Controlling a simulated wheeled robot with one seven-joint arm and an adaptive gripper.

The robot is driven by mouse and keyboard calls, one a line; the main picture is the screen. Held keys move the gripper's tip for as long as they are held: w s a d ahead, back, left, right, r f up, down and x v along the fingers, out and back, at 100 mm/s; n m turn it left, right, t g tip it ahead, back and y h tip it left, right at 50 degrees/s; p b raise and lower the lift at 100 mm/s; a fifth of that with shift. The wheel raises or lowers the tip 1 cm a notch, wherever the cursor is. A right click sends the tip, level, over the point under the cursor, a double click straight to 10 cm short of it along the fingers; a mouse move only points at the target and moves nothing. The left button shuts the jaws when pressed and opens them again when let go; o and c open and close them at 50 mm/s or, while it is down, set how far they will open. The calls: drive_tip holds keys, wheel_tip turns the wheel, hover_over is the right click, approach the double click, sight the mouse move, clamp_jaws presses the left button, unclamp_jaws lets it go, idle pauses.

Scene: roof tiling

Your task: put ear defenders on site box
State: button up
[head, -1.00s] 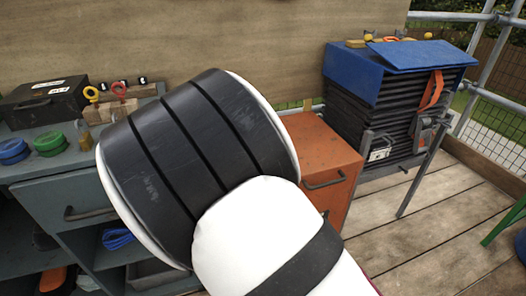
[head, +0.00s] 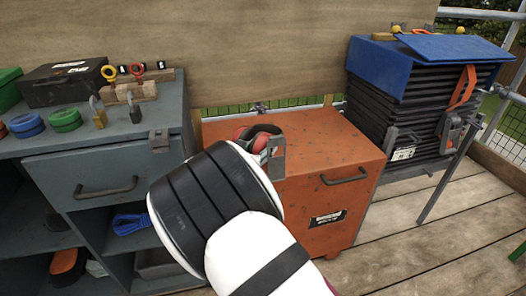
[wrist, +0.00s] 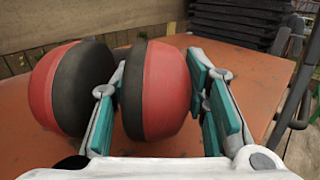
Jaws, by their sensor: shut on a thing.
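The ear defenders, with red and black cups, show in the head view (head: 262,141) just beyond my wrist, over the near left part of the orange site box (head: 325,155). In the wrist view, both cups (wrist: 170,90) show large, with the box top (wrist: 258,68) behind and below them. My gripper (wrist: 158,82) is shut on the right cup, one finger on each side of it; the left cup is outside the fingers. In the head view my arm hides part of the ear defenders and the box's left front. I cannot tell whether the cups touch the box top.
A grey workbench (head: 105,150) on the left holds a black case (head: 68,84), blue and green round tins, and padlocks. A stack of black sheets under a blue cover (head: 378,60) stands right of the box. A plywood board rises behind.

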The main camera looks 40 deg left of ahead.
drive_tip(key=shift+f, duration=0.6)
drive_tip(key=shift+f, duration=0.1)
drive_tip(key=o, duration=1)
drive_tip(key=shift+f, duration=0.1)
drive_tip(key=shift+o, duration=0.2)
drive_tip(key=shift+s+r, duration=0.1)
drive_tip(key=shift+r, duration=0.1)
drive_tip(key=s+d+p, duration=0.1)
drive_tip(key=s+p, duration=0.1)
drive_tip(key=s, duration=0.9)
drive_tip(key=shift+s+p, duration=0.35)
drive_tip(key=shift+p, duration=0.05)
drive_tip(key=shift+d+f, duration=0.1)
